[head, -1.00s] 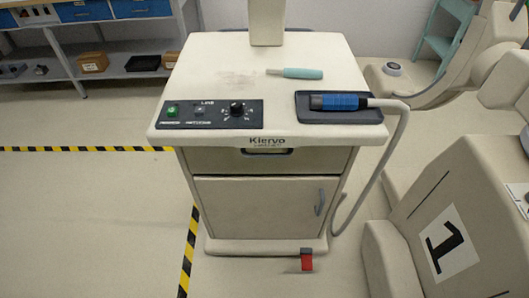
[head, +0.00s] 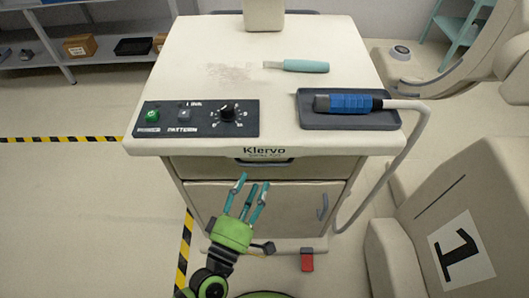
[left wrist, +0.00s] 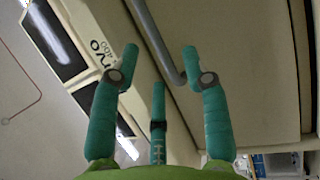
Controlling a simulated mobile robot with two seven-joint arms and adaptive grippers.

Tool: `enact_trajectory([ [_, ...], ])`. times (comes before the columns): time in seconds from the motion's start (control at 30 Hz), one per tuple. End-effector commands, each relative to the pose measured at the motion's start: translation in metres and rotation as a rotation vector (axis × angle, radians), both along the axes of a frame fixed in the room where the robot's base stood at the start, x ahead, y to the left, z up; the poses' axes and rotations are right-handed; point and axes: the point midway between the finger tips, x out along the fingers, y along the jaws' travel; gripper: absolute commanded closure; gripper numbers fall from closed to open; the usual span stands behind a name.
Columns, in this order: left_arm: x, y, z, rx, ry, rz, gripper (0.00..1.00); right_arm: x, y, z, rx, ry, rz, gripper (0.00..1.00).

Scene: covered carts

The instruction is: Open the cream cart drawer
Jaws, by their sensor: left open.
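The cream cart (head: 330,45) stands ahead of me with a shut drawer (head: 318,167) just under its top. The drawer's grey bar handle (head: 264,162) is at the middle of its front. My green left gripper (head: 245,190) is in front of the cart, its teal fingers spread and pointing up just below the handle. In the left wrist view my left gripper (left wrist: 160,62) is open, and the handle (left wrist: 157,38) shows beyond and between its fingertips. Whether any finger touches it cannot be told. My right gripper is not in view.
A teal tool (head: 305,66) and a tray (head: 312,117) with a blue-gripped, corded handpiece lie on the cart top. Below the drawer is a door (head: 290,200). A cream chair (head: 405,235) stands at the right. The floor at the left is clear.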

Motion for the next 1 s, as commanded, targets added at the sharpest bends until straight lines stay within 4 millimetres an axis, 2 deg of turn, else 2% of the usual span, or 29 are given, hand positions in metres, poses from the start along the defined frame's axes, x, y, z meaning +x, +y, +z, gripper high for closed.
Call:
enact_trajectory([
  [0.13,0.011,-0.005,0.009,-0.023,-0.005,0.001,0.54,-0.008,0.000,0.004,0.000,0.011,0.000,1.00],
  [0.3,0.036,-0.015,0.015,-0.019,-0.006,0.000,0.54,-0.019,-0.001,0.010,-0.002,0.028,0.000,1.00],
  [0.5,0.058,-0.024,0.017,-0.016,-0.004,0.001,0.54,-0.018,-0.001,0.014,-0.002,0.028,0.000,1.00],
  [0.87,0.063,-0.027,0.017,-0.014,-0.003,0.000,0.54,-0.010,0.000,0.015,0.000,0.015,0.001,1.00],
  [1.0,0.063,-0.027,0.017,-0.014,-0.003,0.000,1.00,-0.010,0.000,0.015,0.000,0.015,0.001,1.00],
])
